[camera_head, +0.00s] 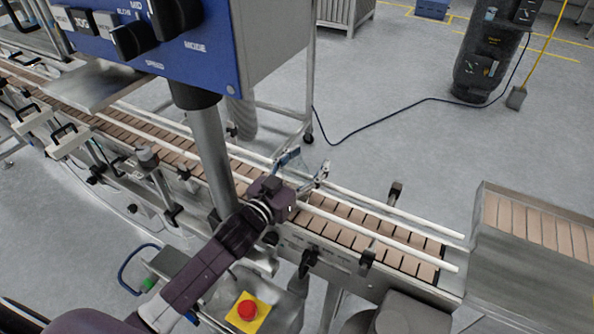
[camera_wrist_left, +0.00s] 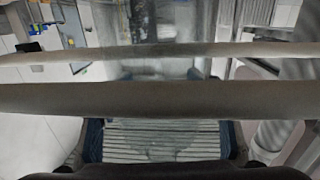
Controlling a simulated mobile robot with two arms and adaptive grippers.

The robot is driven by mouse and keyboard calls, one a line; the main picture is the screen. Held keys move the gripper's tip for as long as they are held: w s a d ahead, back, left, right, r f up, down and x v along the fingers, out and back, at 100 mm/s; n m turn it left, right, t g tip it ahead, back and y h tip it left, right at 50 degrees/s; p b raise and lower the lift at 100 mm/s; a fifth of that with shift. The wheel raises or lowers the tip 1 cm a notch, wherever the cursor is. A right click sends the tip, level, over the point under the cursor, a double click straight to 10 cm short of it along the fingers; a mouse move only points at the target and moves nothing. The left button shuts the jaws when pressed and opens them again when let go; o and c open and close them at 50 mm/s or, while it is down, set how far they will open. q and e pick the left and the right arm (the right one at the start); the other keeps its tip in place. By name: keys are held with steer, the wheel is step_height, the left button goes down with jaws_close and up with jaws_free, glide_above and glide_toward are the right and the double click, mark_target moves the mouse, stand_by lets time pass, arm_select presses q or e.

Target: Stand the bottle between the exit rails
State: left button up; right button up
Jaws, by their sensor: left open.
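My left gripper (camera_head: 305,166) reaches over the conveyor from the near side, with its two fingers spread apart. A faint, clear shape that looks like the bottle (camera_head: 309,159) shows between the fingertips. It is see-through, so its outline and whether the fingers touch it are hard to tell. In the left wrist view, a faint clear shape also shows between the open fingers (camera_wrist_left: 160,140), behind two rails (camera_wrist_left: 160,97) that cross the picture. The pale exit rails (camera_head: 395,240) run along both sides of the brown slatted belt (camera_head: 345,222). My right gripper is not in view.
A blue control box (camera_head: 190,45) on a grey post (camera_head: 208,150) stands close left of my gripper. A red emergency button (camera_head: 247,309) is at the near side. A metal-sided unit (camera_head: 525,270) stands at the belt's right end. The belt right of my gripper is clear.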

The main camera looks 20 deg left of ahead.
mark_target(288, 183)
arm_select(q)
steer(key=b+v, duration=0.1)
steer(key=v, duration=0.9)
steer(key=shift+s+a, duration=0.1)
steer(key=shift+s, duration=0.15)
steer(key=shift+s+a, duration=0.2)
steer(key=shift+s, duration=0.45)
